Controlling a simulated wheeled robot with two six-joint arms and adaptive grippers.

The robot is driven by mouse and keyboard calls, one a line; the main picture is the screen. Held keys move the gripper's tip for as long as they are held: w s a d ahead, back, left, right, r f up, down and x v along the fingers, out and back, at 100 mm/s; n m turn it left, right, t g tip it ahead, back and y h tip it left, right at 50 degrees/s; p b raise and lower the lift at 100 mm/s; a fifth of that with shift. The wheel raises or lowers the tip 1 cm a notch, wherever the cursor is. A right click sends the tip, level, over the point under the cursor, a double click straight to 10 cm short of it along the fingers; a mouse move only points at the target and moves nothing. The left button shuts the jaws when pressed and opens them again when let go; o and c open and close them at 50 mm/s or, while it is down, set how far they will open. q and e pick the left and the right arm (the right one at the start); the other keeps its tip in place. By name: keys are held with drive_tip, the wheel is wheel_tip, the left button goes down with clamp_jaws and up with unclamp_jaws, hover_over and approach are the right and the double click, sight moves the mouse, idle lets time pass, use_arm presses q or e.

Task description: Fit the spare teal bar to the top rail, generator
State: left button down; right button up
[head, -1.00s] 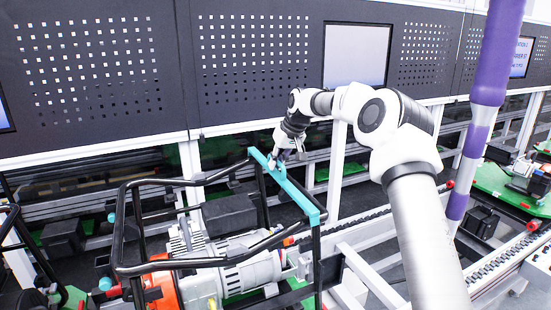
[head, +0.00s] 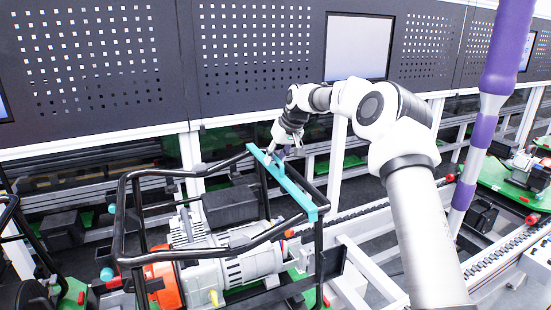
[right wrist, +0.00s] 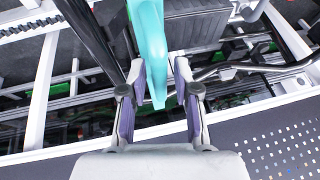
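The teal bar (head: 290,185) lies along the right top side of the black tube frame around the generator (head: 240,262). Its far end is at the frame's back corner and its near end meets the front right corner. My right gripper (head: 275,154) is at the far end. In the right wrist view, the bar (right wrist: 152,45) reaches between the fingers of the right gripper (right wrist: 160,75), with a visible gap on the right side, so they look open around it. Whether the bar is fully seated on the rail cannot be told. My left gripper is not in view.
A dark perforated panel (head: 255,55) with a screen (head: 358,47) runs behind the conveyor. Another green pallet (head: 515,185) carries parts at the far right.

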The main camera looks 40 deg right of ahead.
drive_tip(key=shift+s, duration=0.1)
drive_tip(key=shift+r, duration=0.1)
drive_tip(key=v, duration=1.1)
drive_tip(key=shift+r, duration=0.35)
drive_tip(key=shift+s+d, duration=0.1)
drive_tip(key=shift+s, duration=0.05)
drive_tip(key=shift+s, duration=0.1)
